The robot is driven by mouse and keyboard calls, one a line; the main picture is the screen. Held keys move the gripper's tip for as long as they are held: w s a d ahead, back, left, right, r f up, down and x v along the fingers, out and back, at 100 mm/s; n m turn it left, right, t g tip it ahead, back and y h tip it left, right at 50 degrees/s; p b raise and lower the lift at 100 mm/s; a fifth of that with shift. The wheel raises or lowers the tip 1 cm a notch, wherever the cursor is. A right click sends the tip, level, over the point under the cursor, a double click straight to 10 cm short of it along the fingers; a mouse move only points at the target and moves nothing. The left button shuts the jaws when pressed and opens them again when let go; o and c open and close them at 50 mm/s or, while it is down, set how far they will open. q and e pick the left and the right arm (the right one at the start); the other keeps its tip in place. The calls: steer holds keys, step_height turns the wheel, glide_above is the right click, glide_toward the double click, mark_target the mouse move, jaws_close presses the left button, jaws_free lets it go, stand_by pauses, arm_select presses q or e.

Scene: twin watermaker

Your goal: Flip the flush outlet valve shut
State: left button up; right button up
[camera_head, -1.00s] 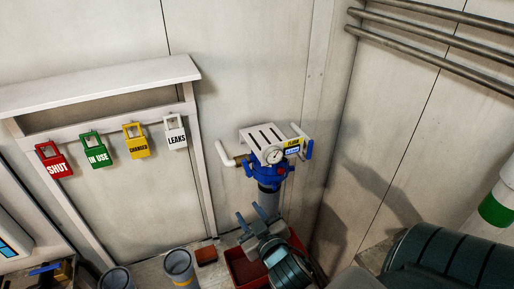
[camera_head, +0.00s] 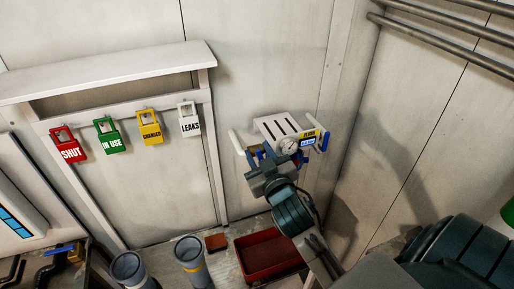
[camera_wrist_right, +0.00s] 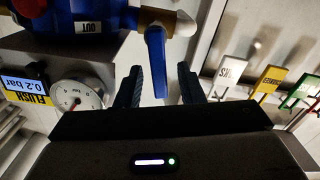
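The flush unit (camera_head: 285,128) is a white slotted bracket with a gauge and a yellow FLUSH label, mounted on the wall in the head view. In the right wrist view its blue body carries an OUT label (camera_wrist_right: 88,27), upside down. The blue outlet valve lever (camera_wrist_right: 156,62) hangs from a brass fitting and pipe there, pointing towards my gripper. My right gripper (camera_wrist_right: 160,88) is open, with one finger either side of the lever's end; I cannot tell whether either touches it. In the head view my right gripper (camera_head: 262,160) covers the unit's lower part. My left gripper is out of view.
A second blue lever (camera_head: 324,142) is at the unit's right. The gauge's display (camera_wrist_right: 22,84) reads 0.2 bar. Coloured tags, including a red SHUT tag (camera_head: 69,148), hang on the left. A red tray (camera_head: 268,254) and grey cylinders (camera_head: 190,262) stand below.

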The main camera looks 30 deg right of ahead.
steer(key=shift+x, duration=1.05)
steer(key=shift+c, duration=0.2)
steer(key=shift+s, duration=0.1)
jaws_close()
steer(key=shift+d+f+m, duration=0.1)
steer(key=shift+d+m, duration=0.1)
steer(key=shift+m, duration=0.4)
steer(key=shift+s+d+m+b, duration=0.1)
steer(key=shift+d+m+b, duration=0.25)
steer(key=shift+m+b, duration=0.45)
